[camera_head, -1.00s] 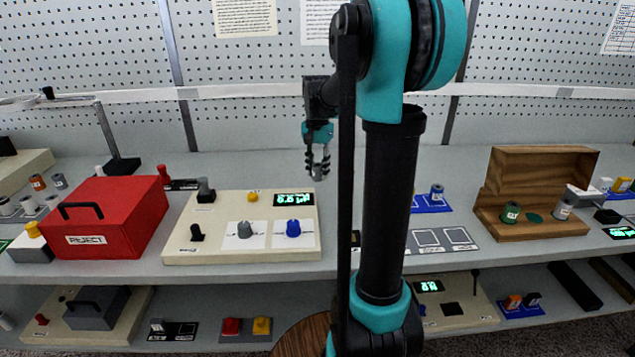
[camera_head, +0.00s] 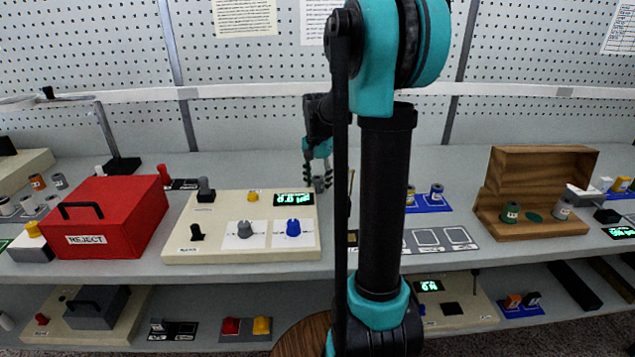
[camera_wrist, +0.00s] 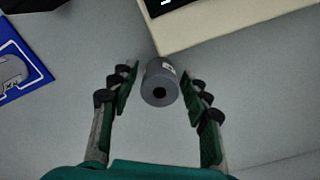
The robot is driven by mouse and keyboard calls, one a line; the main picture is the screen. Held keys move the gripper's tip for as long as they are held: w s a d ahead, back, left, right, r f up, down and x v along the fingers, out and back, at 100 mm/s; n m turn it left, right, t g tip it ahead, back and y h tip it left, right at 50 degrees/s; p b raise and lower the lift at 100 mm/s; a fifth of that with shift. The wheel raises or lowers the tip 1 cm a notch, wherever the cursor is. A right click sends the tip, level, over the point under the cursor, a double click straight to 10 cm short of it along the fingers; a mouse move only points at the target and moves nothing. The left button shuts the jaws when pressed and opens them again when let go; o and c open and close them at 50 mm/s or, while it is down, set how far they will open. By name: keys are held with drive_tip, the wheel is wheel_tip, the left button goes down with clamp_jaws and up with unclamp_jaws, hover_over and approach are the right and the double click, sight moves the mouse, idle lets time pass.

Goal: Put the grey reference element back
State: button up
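A grey cylindrical element (camera_wrist: 158,72) with a hole in its end and a small white label is between my gripper's fingers in the wrist view. It also shows in the head view (camera_head: 318,185), behind the beige console at the back right corner. My gripper (camera_wrist: 161,86) is open, one finger on each side of it. A narrow gap shows at the left finger; the right finger is very close, and I cannot tell whether it touches. In the head view my gripper (camera_head: 317,174) is low over the shelf. Another grey element (camera_head: 562,209) is at the wooden case (camera_head: 535,233).
The beige console (camera_head: 180,248) has a grey and a blue knob and a green display. A red reject box (camera_head: 125,225) stands left. A blue mat (camera_wrist: 35,70) lies beside my gripper. A green element (camera_head: 511,212) stands in the wooden case beside a green disc.

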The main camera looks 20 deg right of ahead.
drive_tip(key=shift+r, duration=0.15)
wheel_tip(320, 180, up, 11)
drive_tip(key=shift+f, duration=0.1)
drive_tip(key=shift+o, duration=0.5)
drive_tip(key=shift+r, duration=0.55)
drive_tip(key=m+h, duration=0.4)
drive_tip(key=m, duration=0.5)
approach(317, 178)
drive_tip(key=x, duration=0.6)
drive_tip(key=shift+h, duration=0.3)
drive_tip(key=shift+a+x, duration=0.15)
drive_tip(key=shift+x, duration=1.25)
drive_tip(key=shift+a+x, duration=0.1)
drive_tip(key=shift+x, duration=1.35)
drive_tip(key=shift+f, duration=0.1)
